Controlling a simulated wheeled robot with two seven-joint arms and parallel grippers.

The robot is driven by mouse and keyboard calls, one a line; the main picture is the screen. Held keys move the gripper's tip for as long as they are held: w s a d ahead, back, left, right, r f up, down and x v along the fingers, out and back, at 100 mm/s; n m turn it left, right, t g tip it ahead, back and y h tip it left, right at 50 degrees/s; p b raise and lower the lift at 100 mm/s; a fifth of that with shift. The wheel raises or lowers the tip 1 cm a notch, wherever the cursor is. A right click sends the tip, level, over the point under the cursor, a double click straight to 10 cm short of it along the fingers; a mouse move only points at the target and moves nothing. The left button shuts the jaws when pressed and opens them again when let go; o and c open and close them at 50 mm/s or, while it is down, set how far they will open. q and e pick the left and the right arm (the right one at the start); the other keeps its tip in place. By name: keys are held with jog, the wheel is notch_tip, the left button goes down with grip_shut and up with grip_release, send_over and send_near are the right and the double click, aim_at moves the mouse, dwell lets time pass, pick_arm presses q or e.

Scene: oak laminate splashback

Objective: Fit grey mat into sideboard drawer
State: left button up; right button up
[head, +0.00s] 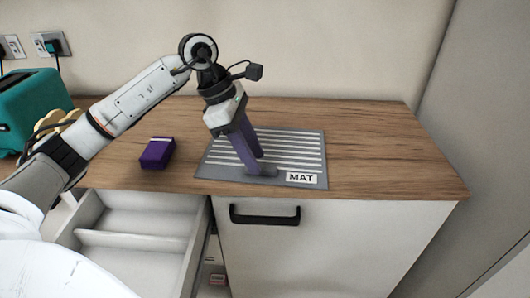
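The grey mat (312,150), with white stripes and a "MAT" label, lies flat on the wooden sideboard top (370,150), near its front edge. My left gripper (259,165) points down over the mat's front middle part. Its two purple fingers stand a little apart, with nothing visible between them; the tips are at or just above the mat, and I cannot tell if they touch it. The sideboard drawer (135,239) at the lower left is pulled open. Its visible inside is empty, with a divider across it. My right gripper is out of view.
A purple box (157,153) sits on the top left of the mat, behind the open drawer. A teal toaster (32,105) stands at the far left. A closed front with a black handle (265,215) is below the mat. The top's right side is clear.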

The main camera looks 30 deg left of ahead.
pick_arm(q)
jog(key=shift+x, duration=1.15)
jog(key=shift+w, duration=0.1)
grip_shut()
jog(key=shift+r, duration=0.1)
